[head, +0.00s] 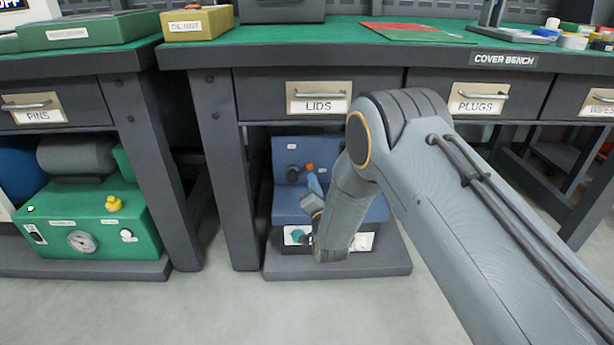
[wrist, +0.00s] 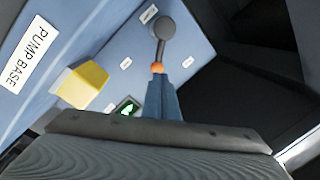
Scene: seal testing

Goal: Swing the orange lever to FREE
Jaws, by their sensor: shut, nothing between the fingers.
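The lever stands on a blue panel (head: 290,150) under the bench. In the wrist view it has a dark round end (wrist: 162,26), a short stalk and an orange knob (wrist: 157,67). The orange knob (head: 310,166) also shows in the head view, right of the dark round part (head: 293,172). My gripper (wrist: 161,80) is shut and empty, its blue fingers pointing at the orange knob. The tips look very close to it; I cannot tell whether they touch. Small white labels (wrist: 149,14) surround the lever, too small to read. My gripper (head: 313,181) partly hides the panel's lower part.
In the wrist view a yellow block (wrist: 83,84), a green-lit window (wrist: 126,107) and a "PUMP BASE" label (wrist: 28,56) are on the blue panel. Bench legs (head: 225,170) and the LIDS drawer (head: 318,97) bound the space. A green pump unit (head: 85,215) stands left.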

